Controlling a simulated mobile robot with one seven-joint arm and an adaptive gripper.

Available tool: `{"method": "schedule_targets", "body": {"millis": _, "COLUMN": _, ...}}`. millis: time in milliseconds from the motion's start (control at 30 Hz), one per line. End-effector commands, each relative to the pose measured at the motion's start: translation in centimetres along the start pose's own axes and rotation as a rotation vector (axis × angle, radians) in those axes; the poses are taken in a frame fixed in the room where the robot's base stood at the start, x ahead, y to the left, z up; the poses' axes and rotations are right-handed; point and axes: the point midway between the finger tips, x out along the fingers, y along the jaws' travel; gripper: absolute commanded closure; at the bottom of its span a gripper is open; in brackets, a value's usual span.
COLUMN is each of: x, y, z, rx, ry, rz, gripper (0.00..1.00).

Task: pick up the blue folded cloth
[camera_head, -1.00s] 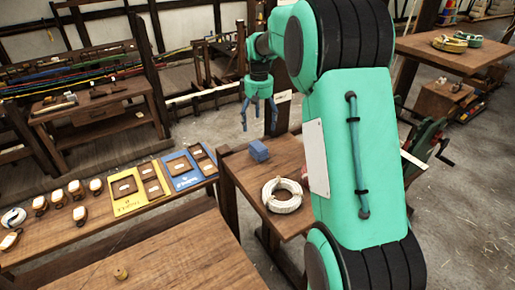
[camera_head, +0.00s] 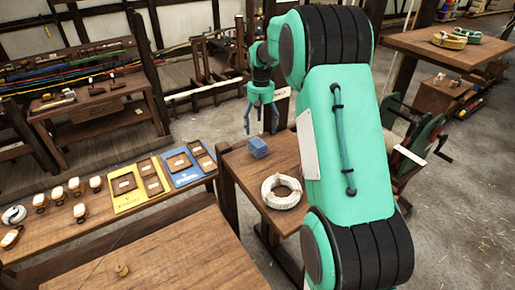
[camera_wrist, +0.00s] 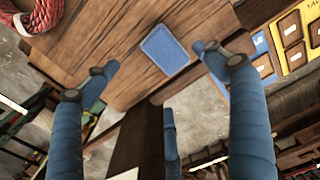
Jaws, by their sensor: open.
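The blue folded cloth (camera_head: 258,147) lies on a small wooden table, near its far edge. In the wrist view the cloth (camera_wrist: 166,50) is a textured blue rectangle on the wood, seen ahead and between the fingers. My gripper (camera_head: 262,131) is open and empty, with its blue fingers above and close to the cloth. In the wrist view the open fingertips of my gripper (camera_wrist: 150,68) stand well apart, one on each side of the cloth. I cannot tell the exact height of the fingers over it.
A coil of white rope (camera_head: 282,191) lies on the same table (camera_head: 243,178). A long bench at left holds a yellow board (camera_head: 130,196), a blue board (camera_head: 186,172) and several small tagged items. A larger tabletop (camera_head: 170,262) is in front. My arm blocks part of the right side.

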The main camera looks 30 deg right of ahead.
Motion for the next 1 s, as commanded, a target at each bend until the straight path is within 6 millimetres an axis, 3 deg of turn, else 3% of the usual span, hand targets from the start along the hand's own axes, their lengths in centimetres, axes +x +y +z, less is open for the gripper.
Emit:
{"method": "schedule_targets", "body": {"millis": 200, "x": 3.5, "y": -0.1, "z": 0.1, "rx": 0.000, "ry": -0.003, "rz": -0.001, "gripper": 0.16}}
{"method": "schedule_targets", "body": {"millis": 400, "x": 5.3, "y": 0.0, "z": 0.0, "rx": 0.000, "ry": 0.000, "rz": 0.000, "gripper": 0.16}}
{"method": "schedule_targets", "body": {"millis": 833, "x": 5.7, "y": -0.1, "z": 0.0, "rx": 0.000, "ry": -0.001, "rz": 0.000, "gripper": 0.16}}
{"method": "schedule_targets", "body": {"millis": 1000, "x": 6.7, "y": -0.2, "z": 0.1, "rx": 0.000, "ry": -0.003, "rz": -0.001, "gripper": 0.16}}
